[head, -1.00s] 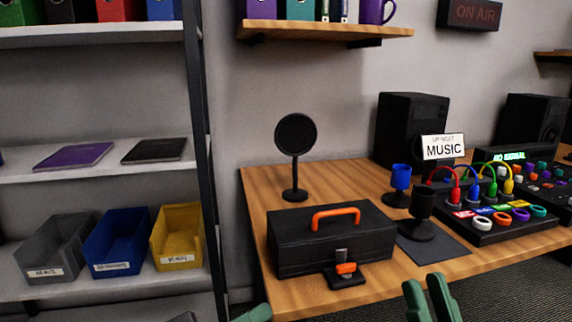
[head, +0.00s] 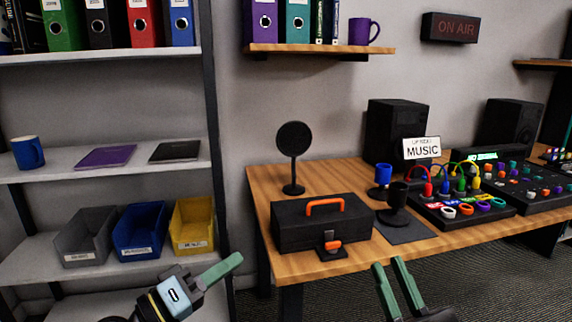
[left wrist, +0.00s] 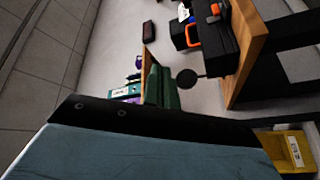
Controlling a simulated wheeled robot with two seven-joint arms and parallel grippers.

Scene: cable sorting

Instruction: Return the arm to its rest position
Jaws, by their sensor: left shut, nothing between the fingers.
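My left gripper (head: 236,260) is low in the head view, in front of the shelving unit and left of the table. Its green fingers are together with nothing between them. They also show in the left wrist view (left wrist: 160,90), pointing away from the camera, clear of everything. My right gripper (head: 388,264) is at the bottom of the head view, in front of the table's front edge. Its two green fingers are apart and empty. The table (head: 350,260) holds a black case (head: 290,228) with an orange handle, and a black mixer (head: 465,218) with coloured cables arched over it.
The shelving unit (head: 212,120) stands at the left with grey (head: 85,240), blue (head: 140,235) and yellow (head: 193,228) bins. A blue mug (head: 28,153) sits on its middle shelf. A round black microphone (head: 294,140) and speakers (head: 395,130) stand on the table. Open floor lies in front.

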